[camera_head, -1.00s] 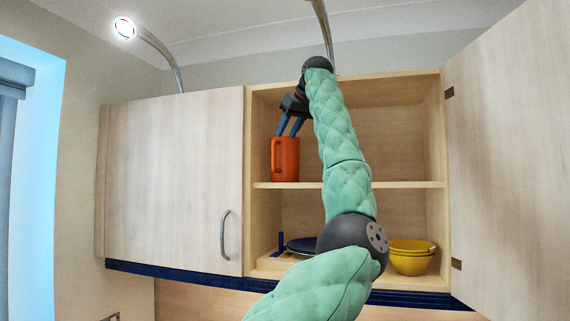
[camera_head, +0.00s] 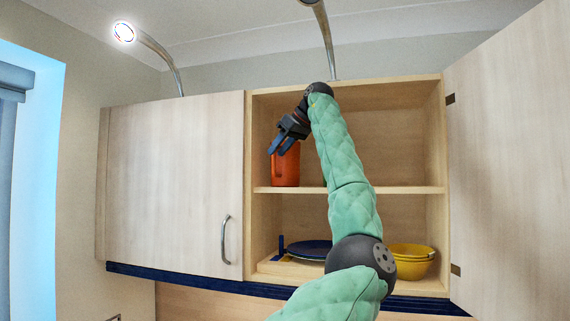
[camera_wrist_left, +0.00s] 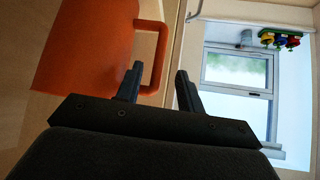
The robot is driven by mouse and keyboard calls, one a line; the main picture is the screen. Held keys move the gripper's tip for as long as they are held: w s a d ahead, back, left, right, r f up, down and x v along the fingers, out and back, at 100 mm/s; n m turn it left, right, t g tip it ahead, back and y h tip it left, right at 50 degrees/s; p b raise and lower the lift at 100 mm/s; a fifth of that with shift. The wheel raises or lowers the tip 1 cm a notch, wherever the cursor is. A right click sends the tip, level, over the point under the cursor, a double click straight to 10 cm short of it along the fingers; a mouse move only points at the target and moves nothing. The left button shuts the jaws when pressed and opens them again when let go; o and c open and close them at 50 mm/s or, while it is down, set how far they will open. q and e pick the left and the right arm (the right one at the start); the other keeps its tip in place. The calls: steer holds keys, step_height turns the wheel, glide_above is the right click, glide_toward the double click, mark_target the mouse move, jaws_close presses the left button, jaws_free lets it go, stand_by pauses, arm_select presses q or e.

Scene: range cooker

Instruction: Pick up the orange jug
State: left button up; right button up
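The orange jug (camera_head: 286,170) stands upright on the cupboard's middle shelf, near its left wall. My left gripper (camera_head: 277,151) reaches down over the jug's upper part from above right and hides part of its rim. In the left wrist view the jug's body (camera_wrist_left: 95,45) fills the upper left, with its handle (camera_wrist_left: 162,45) toward the middle. The left gripper (camera_wrist_left: 160,74) is open there, its fingers apart with the handle's outer bar between them in the picture. Contact cannot be told. My right gripper is not in view.
Below are a dark blue plate (camera_head: 308,248) and yellow bowls (camera_head: 411,252). The right cupboard door (camera_head: 510,150) stands open; the left door (camera_head: 170,190) is shut.

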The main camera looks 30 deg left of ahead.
mark_target(274, 173)
arm_select(q)
steer(key=x, duration=0.1)
steer(key=p+x, duration=0.1)
steer(key=shift+w+a+f+p, duration=0.2)
steer(key=shift+a+f+p, duration=0.05)
steer(key=shift+p, duration=0.05)
steer(key=shift+a+f, duration=0.25)
steer(key=shift+f, duration=0.05)
steer(key=shift+d, duration=0.1)
steer(key=c, duration=0.7)
jaws_close()
